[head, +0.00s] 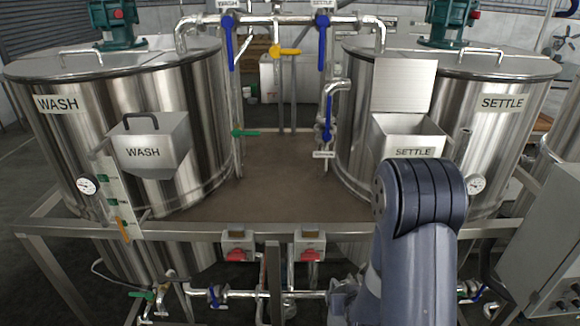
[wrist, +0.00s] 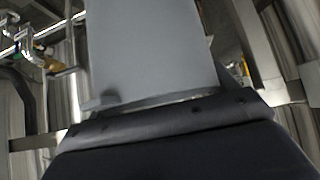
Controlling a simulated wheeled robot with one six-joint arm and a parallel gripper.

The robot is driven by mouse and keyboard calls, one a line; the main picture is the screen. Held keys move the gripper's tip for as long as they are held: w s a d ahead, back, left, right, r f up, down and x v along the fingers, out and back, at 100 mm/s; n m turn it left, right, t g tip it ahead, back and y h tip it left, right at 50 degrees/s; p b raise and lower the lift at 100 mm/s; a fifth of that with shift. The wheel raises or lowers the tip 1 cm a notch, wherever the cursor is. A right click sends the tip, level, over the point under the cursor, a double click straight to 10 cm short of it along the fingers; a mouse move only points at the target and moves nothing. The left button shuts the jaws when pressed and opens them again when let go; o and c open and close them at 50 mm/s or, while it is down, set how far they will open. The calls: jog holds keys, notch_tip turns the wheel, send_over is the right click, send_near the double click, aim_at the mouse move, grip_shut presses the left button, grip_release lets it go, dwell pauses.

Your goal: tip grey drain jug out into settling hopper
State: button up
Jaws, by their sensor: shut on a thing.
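The grey drain jug (wrist: 155,50) fills the upper middle of the wrist view, its smooth grey wall close to the camera. My gripper (wrist: 165,118) is the dark body along the bottom of that view, shut on the jug. Its fingertips are hardly visible. In the head view my arm hides both the gripper and the jug. The settling hopper (head: 408,137), marked SETTLE, is on the front of the right tank, its lid (head: 403,86) raised and its mouth open. My arm stands just in front of and below it. The jug's contents cannot be seen.
The wash hopper (head: 150,148) on the left tank has its lid down. Pipes with blue valve handles (head: 323,45) run between the tanks. A frame rail (head: 270,228) crosses in front, with two red switches below. A grey cabinet (head: 545,250) stands at the right.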

notch_tip(320, 180, up, 4)
jog(key=shift+w+r+p, duration=0.1)
jog(key=shift+p, duration=0.55)
jog(key=shift+w, duration=0.15)
dwell(0.7)
